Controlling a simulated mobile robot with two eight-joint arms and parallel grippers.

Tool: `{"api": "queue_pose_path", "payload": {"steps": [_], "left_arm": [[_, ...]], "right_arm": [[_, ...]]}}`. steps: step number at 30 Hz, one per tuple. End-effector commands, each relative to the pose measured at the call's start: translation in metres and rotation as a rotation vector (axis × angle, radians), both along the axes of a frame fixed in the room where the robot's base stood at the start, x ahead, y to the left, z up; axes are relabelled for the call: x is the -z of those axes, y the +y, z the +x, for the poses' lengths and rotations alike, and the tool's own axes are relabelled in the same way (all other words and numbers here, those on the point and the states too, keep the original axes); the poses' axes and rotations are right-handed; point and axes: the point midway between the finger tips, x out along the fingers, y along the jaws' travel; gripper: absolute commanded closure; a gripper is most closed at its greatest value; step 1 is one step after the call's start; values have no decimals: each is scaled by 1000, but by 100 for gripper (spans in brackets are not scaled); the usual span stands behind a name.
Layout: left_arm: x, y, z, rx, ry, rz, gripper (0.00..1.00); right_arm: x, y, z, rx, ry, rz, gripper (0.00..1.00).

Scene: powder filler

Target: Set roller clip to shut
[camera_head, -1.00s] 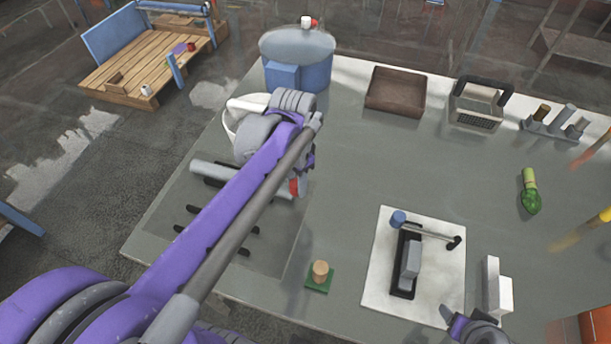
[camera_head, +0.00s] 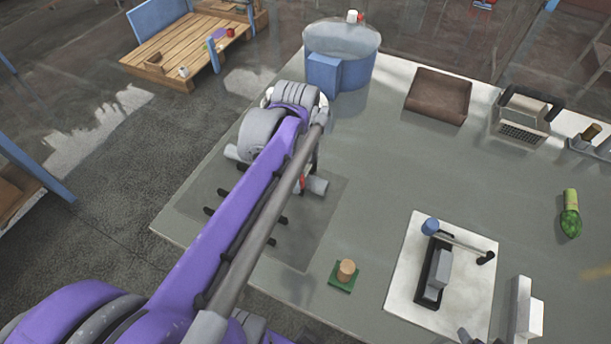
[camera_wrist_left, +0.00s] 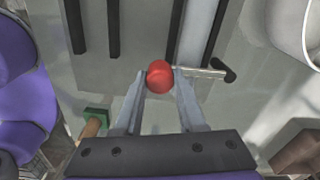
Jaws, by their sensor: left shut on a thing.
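A red ball-shaped knob (camera_wrist_left: 160,76) sits between the fingertips of my left gripper (camera_wrist_left: 159,82) in the left wrist view, and the gripper is shut on it. A thin metal rod (camera_wrist_left: 204,72) with a black end runs rightward beside the knob. A long pale bar (camera_wrist_left: 197,30) lies behind it. In the head view a bit of red (camera_head: 303,182) shows at a grey tube (camera_head: 318,185), but my left arm hides most of that spot. I cannot tell which part is the roller clip. A grey tip of my right gripper (camera_head: 465,337) barely shows at the bottom edge.
Several black bars (camera_head: 272,241) lie on a dark sheet (camera_head: 310,225). A green block with a wooden peg (camera_head: 346,272) stands nearby. A white plate (camera_head: 405,275) with a black device is to its right. A blue tank (camera_head: 355,75) and brown tray (camera_head: 438,95) stand behind. The middle is clear.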

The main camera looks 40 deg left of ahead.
Motion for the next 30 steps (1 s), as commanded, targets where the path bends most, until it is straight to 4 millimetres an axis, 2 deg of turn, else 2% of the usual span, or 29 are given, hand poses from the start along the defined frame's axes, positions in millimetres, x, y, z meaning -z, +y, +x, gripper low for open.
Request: {"api": "queue_pose_path", "payload": {"steps": [18,19,21,24,30], "left_arm": [[1,4,-3,34,1,3,100],[1,4,-3,34,1,3,57],[1,4,-3,34,1,2,45],[0,4,-3,34,1,2,31],[0,4,-3,34,0,1,31]], "right_arm": [[1,0,0,0,0,0,31],[1,0,0,0,0,0,31],[1,0,0,0,0,0,31],[1,0,0,0,0,0,31],[0,0,0,0,0,0,31]]}}
